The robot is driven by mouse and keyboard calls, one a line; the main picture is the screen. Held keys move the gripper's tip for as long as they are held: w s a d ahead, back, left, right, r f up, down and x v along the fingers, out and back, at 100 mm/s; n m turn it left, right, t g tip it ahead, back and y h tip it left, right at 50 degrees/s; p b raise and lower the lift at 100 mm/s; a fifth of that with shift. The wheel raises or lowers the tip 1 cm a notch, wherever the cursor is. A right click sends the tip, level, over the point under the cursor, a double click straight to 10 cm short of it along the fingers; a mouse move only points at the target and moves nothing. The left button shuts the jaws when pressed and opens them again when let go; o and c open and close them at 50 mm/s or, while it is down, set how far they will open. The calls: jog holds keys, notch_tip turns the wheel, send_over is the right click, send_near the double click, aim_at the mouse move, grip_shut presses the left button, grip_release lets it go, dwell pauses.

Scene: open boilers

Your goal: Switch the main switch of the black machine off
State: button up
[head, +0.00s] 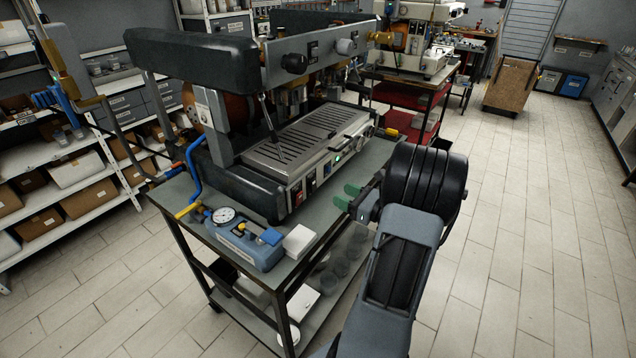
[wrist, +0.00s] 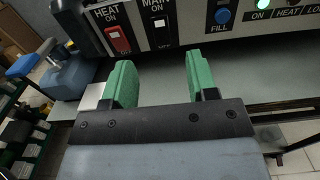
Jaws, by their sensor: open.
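The black machine (head: 262,188) stands on a cart, its front panel facing my gripper. In the wrist view the main switch (wrist: 161,34) is a black rocker labelled MAIN, with ON above, OFF below and a white mark on its upper part. I cannot tell surely which side is pressed in. A red HEAT switch (wrist: 118,40) sits left of it. A green lamp (wrist: 263,4) is lit on the panel. My gripper (head: 347,196) is open and empty, its green fingers (wrist: 158,70) apart from the panel, with the main switch showing between and beyond them.
A blue FILL button (wrist: 222,16) sits right of the main switch. A blue gauge device (head: 250,246) and a white block (head: 298,241) stand on the cart's front left corner. The cart top (head: 352,172) is bare before the panel. The floor at right is free.

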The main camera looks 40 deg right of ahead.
aim_at(314, 182)
jog(key=p+x, duration=0.2)
jog(key=x, duration=0.7)
jog(key=shift+w+a, duration=0.15)
jog(key=c, duration=0.9)
jog(key=f+t+b, duration=0.1)
jog(key=b, duration=0.3)
jog(key=shift+f+y, duration=0.15)
jog(key=shift+y, duration=0.15)
jog(key=t+b, duration=0.1)
jog(key=b, duration=0.2)
jog(key=shift+t, duration=0.4)
jog(key=shift+r+y+b, duration=0.25)
jog(key=shift+y+b, duration=0.05)
